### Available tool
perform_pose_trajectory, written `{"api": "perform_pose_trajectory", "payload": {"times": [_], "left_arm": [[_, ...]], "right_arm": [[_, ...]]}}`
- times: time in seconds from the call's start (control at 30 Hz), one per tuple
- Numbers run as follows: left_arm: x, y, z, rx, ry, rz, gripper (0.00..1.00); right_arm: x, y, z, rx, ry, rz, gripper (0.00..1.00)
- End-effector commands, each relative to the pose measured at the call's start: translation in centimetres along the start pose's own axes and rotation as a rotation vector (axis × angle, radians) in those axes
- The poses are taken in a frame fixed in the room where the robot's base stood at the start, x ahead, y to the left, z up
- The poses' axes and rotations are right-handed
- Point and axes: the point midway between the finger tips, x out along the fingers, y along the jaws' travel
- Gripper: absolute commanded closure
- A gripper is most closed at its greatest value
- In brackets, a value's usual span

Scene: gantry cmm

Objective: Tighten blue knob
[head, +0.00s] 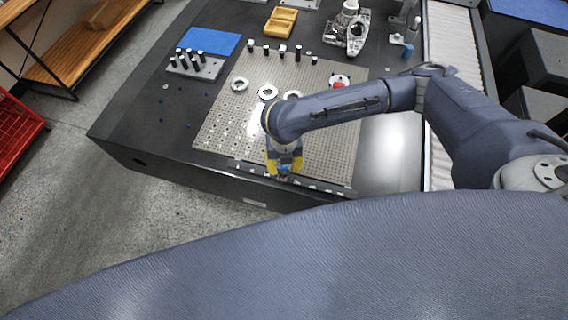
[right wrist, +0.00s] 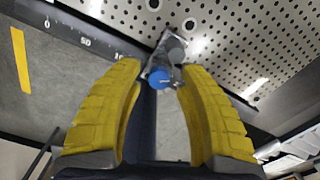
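The blue knob (right wrist: 159,78) shows in the right wrist view on a small grey metal clamp (right wrist: 163,58) at the edge of the perforated plate. My right gripper (right wrist: 160,72) has yellow fingers spread to either side of the knob, with a visible gap on both sides. In the head view, my right gripper (head: 285,167) is at the front edge of the plate and mostly hides the knob and clamp. My left gripper is not in view.
The perforated plate (head: 225,125) lies on a dark granite table (head: 130,125). Rings and several black posts stand on it. A post rack (head: 195,66), blue mat (head: 208,42), yellow tray (head: 280,21) and metal casting (head: 347,30) are farther back. The table's left front is largely clear.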

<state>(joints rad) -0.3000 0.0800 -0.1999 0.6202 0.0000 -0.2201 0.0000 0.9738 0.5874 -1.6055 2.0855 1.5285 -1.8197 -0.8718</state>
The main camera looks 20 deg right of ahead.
Motion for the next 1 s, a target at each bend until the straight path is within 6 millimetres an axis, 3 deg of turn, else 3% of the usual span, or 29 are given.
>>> {"api": "perform_pose_trajectory", "payload": {"times": [0.03, 0.3, 0.67, 1.0], "left_arm": [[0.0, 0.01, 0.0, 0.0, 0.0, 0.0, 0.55], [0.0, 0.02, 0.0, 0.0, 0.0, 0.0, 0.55], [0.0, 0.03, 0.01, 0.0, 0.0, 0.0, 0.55], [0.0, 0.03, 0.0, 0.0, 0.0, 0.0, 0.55]], "right_arm": [[-0.01, 0.0, 0.0, 0.0, 0.0, 0.0, 0.69], [-0.02, -0.01, 0.0, 0.0, 0.0, 0.0, 1.0], [-0.03, -0.01, 0.0, 0.014, 0.0, 0.0, 1.0], [-0.04, 0.02, 0.01, 0.202, -0.001, -0.001, 1.0]]}}
